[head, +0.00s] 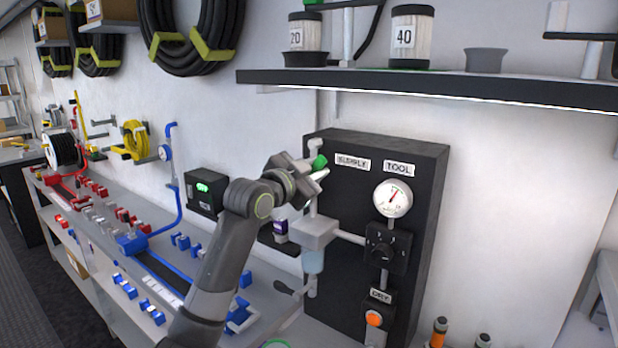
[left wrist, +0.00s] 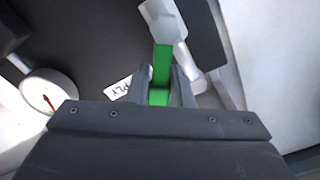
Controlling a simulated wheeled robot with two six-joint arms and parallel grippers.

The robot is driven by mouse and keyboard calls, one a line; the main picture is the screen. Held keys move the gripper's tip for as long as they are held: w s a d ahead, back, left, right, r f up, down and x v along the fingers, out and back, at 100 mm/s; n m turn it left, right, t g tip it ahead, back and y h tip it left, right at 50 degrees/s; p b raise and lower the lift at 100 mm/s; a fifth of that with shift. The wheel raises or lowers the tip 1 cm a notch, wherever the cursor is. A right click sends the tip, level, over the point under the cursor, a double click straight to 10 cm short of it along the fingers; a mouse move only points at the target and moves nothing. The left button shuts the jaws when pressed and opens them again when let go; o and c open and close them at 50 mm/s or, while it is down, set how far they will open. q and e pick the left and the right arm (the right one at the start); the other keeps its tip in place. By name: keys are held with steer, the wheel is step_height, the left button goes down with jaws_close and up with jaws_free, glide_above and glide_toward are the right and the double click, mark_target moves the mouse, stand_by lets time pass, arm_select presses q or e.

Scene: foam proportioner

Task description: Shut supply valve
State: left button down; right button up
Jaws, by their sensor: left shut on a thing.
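The supply valve's green handle (head: 319,161) shows at the upper left of the black panel (head: 425,170), beside the SUPPLY label (head: 353,162). My left gripper (head: 308,174) is at the handle, partly hiding the valve body and pipe. In the left wrist view the green handle (left wrist: 161,66) lies between the two fingers of my left gripper (left wrist: 163,85), which is shut on it. The handle meets a pale valve fitting (left wrist: 163,20) there. My right gripper is not in view.
A white gauge (head: 392,198), a black knob (head: 385,248) and an orange button (head: 374,319) are on the panel's right side. A shelf (head: 440,87) with jars overhangs it. A bench (head: 85,237) with red and blue parts stretches left.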

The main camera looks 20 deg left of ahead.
arm_select(q)
steer(key=shift+s+d+f+m+b, duration=0.1)
steer(key=shift+d+f+m+b, duration=0.4)
steer(key=shift+m, duration=0.4)
steer(key=m+b, duration=0.1)
steer(key=f+m+b, duration=0.1)
steer(key=m, duration=0.1)
steer(key=shift+s+d+f+m+b, duration=0.15)
steer(key=shift+d+m+b, duration=0.15)
steer(key=shift+m+b, duration=0.1)
steer(key=m+b, duration=0.1)
steer(key=f+m+b, duration=0.1)
steer(key=m, duration=0.1)
steer(key=shift+s+d+f, duration=0.1)
steer(key=shift+d, duration=0.1)
steer(key=shift+f+m+b, duration=0.35)
steer(key=shift+m+b, duration=0.35)
steer(key=shift+m, duration=0.3)
steer(key=shift+f+m, duration=0.1)
steer(key=shift+m, duration=0.2)
steer(key=c, duration=1.3)
jaws_free()
steer(key=shift+s, duration=0.1)
